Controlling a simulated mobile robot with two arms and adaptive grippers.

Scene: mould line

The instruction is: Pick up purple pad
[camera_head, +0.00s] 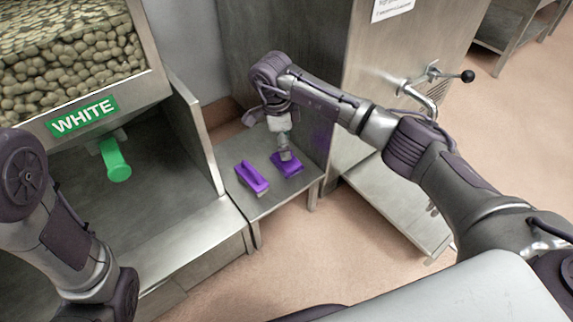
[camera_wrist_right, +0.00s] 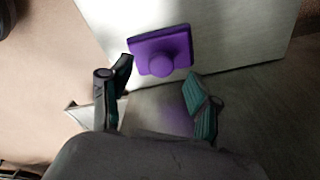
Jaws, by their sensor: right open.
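A purple pad (camera_head: 287,167), square with a round knob on top, lies on the low steel table, right of a second purple item. The wrist view shows the pad (camera_wrist_right: 151,43) just beyond and between the fingertips. My right gripper (camera_head: 285,153) is above the pad and hides part of it in the head view. In the wrist view the right gripper (camera_wrist_right: 160,80) is open, with nothing between its fingers; the pad's knob faces it. My left arm shows at the lower left of the head view, but its gripper is out of view.
A purple block with a raised handle (camera_head: 251,178) lies left of the pad. The small steel table (camera_head: 270,200) stands between a steel bin labelled WHITE (camera_head: 85,118), with a green spout (camera_head: 115,160), and a steel cabinet (camera_head: 400,60) with a lever handle.

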